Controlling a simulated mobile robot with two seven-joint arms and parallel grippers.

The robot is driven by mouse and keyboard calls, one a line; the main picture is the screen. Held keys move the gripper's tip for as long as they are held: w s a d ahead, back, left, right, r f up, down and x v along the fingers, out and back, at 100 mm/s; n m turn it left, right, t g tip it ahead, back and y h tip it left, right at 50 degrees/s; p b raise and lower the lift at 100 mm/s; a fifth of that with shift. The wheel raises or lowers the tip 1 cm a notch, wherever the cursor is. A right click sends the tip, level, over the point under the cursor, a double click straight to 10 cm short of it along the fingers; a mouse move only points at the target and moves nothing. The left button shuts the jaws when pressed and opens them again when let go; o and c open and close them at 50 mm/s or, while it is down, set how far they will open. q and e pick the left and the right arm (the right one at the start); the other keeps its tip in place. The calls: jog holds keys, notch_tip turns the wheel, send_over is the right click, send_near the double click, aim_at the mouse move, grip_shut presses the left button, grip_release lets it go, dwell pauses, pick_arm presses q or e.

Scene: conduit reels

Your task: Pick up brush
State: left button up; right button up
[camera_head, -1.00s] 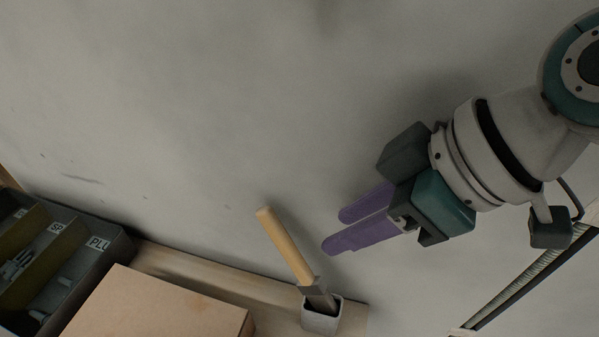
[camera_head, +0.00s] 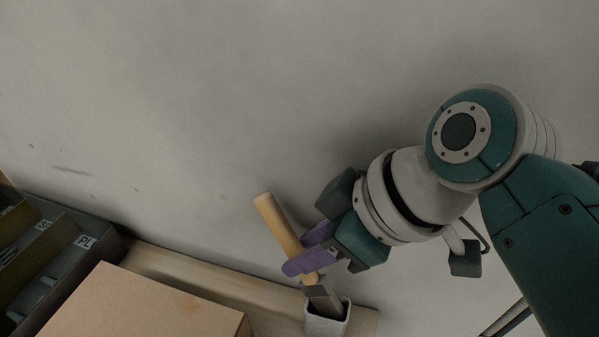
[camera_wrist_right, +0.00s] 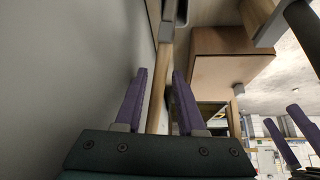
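The brush has a pale wooden handle (camera_head: 276,221) and a grey metal part, and it leans in a small whitish cup (camera_head: 328,318). Its lower end is hidden in the cup. My right gripper (camera_head: 302,258) is at the lower part of the handle. In the right wrist view the handle (camera_wrist_right: 157,108) runs between the two purple fingers, with a gap visible on each side, so the gripper is open around it. My left gripper (camera_wrist_right: 291,133) shows only in the right wrist view, at the right edge, with its purple fingers apart and empty.
The cup stands on a narrow wooden shelf (camera_head: 195,279) along a grey wall (camera_head: 200,100). A cardboard-brown box (camera_head: 140,310) and a grey divided bin with labels (camera_head: 90,243) are to the left. The wall side above the brush is clear.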

jog(key=shift+c, duration=0.3)
grip_shut()
